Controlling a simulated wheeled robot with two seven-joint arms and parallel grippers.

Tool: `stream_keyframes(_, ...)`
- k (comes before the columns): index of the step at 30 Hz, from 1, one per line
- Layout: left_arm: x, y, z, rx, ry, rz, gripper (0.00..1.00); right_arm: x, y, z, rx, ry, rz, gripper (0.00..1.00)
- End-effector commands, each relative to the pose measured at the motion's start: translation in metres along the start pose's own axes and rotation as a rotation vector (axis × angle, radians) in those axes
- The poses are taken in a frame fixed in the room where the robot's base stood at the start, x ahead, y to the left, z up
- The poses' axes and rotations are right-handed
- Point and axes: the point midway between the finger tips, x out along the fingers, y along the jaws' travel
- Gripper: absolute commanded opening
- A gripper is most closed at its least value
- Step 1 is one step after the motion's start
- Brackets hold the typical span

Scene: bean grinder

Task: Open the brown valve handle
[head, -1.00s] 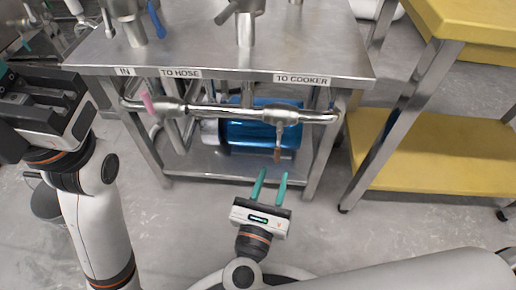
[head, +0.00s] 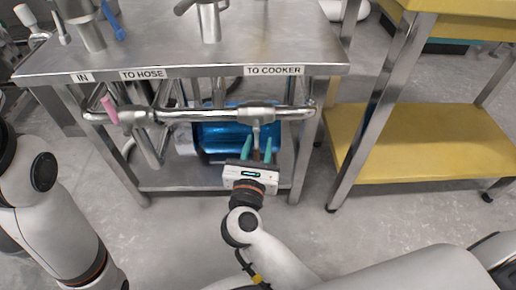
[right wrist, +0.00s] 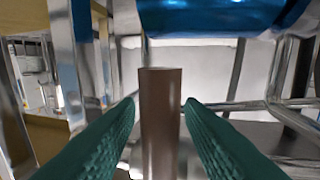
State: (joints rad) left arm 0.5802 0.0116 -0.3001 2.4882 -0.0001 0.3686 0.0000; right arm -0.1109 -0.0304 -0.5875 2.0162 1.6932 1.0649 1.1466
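The brown valve handle (head: 257,152) hangs down from the pipe valve (head: 257,112) under the "TO COOKER" label. In the right wrist view the handle (right wrist: 160,122) stands upright in the middle of the picture. My right gripper (head: 256,150) has its two green fingers apart, one on each side of the handle. In the right wrist view the right gripper (right wrist: 160,104) shows a narrow gap between each fingertip and the handle. My left gripper is out of the frame; only part of the left arm shows at the left edge of the head view.
A steel table (head: 150,60) carries the horizontal pipe (head: 190,115) along its front. A pink handle (head: 110,110) is at the pipe's left. A blue cylinder (head: 222,138) lies on the lower shelf behind my right gripper. A yellow-shelved cart (head: 440,145) stands at the right.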

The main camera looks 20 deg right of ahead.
Motion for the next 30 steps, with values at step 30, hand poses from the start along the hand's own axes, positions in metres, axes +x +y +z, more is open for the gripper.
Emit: stream_keyframes(30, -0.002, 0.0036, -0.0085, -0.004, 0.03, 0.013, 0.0, 0.0013, 0.0055, -0.0035, -0.074, 0.013, 0.002, 0.0)
